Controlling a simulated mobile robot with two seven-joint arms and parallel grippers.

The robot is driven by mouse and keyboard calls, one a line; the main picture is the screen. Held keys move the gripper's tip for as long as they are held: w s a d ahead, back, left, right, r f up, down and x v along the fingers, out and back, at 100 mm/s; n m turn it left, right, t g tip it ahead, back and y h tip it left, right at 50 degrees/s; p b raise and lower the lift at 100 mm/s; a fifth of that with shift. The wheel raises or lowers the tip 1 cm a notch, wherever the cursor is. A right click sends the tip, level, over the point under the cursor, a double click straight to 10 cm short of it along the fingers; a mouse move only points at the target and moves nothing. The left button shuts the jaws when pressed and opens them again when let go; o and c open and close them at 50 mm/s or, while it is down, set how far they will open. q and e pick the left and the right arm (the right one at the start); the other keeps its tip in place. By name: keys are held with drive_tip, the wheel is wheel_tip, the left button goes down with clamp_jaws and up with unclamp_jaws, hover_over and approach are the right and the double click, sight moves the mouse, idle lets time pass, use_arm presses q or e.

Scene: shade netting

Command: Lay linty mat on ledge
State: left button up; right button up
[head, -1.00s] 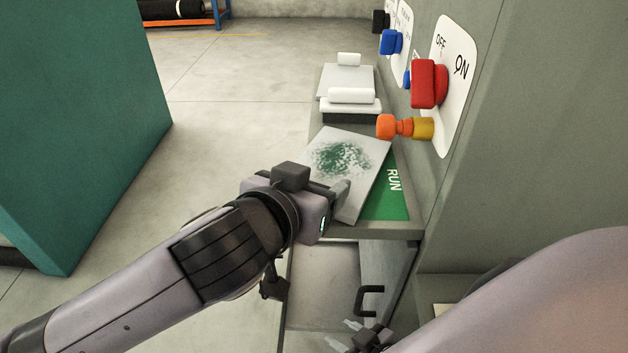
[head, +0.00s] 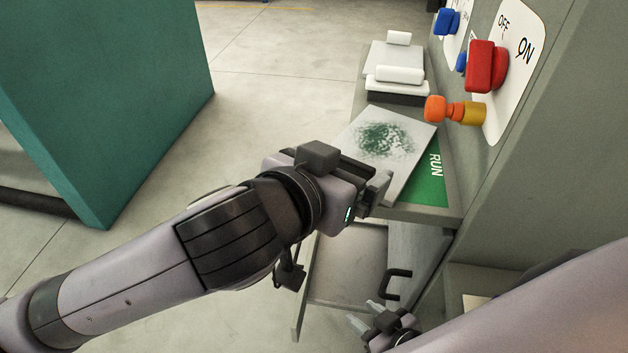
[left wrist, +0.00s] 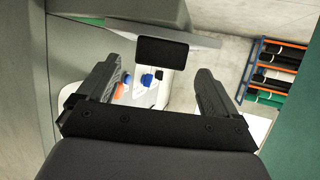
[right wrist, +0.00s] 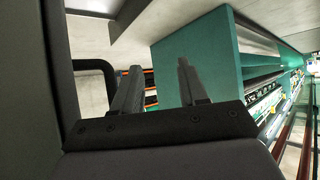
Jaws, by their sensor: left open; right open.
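The linty mat (head: 385,141) is a pale grey square with a dark green speckled patch. It lies askew on the grey ledge (head: 440,213) in the head view, partly over a green panel marked RUN (head: 431,186). My left gripper (head: 374,186) is open at the mat's near left edge; its fingers hide part of that edge, and I cannot tell whether they touch it. The left wrist view shows its fingers apart with nothing between them (left wrist: 158,85). My right gripper (head: 366,317) is open and empty, low beside the cabinet, below the ledge.
White blocks on a dark base (head: 398,85) stand behind the mat on the ledge. An orange and yellow knob (head: 455,110) and a red switch (head: 487,66) jut from the wall at right. Below is an open drawer-like bay with a black handle (head: 396,283). A teal block (head: 110,100) stands left.

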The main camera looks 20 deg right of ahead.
use_arm(q)
drive_tip(key=v, duration=0.8)
drive_tip(key=shift+a+r, duration=0.1)
drive_tip(key=w+a+f+n+t+y, duration=0.1)
drive_tip(key=w+a+f+n+t, duration=0.1)
drive_tip(key=w+a+f+n, duration=0.45)
drive_tip(key=w+a+f+n+t+y, duration=0.1)
drive_tip(key=w+a+f, duration=0.3)
drive_tip(key=f, duration=0.6)
drive_tip(key=s+a+f+y, duration=0.3)
drive_tip(key=s+a+f, duration=0.3)
drive_tip(key=a+f, duration=0.3)
drive_tip(key=s+a+f+y, duration=0.3)
drive_tip(key=s+a+f, duration=0.4)
drive_tip(key=a+f, duration=0.3)
wheel_tip(320, 180, down, 2)
drive_tip(key=shift+s+a+f+n+g+y, duration=0.25)
drive_tip(key=shift+s+a+n+g+y, duration=0.05)
drive_tip(key=shift+n+y, duration=0.15)
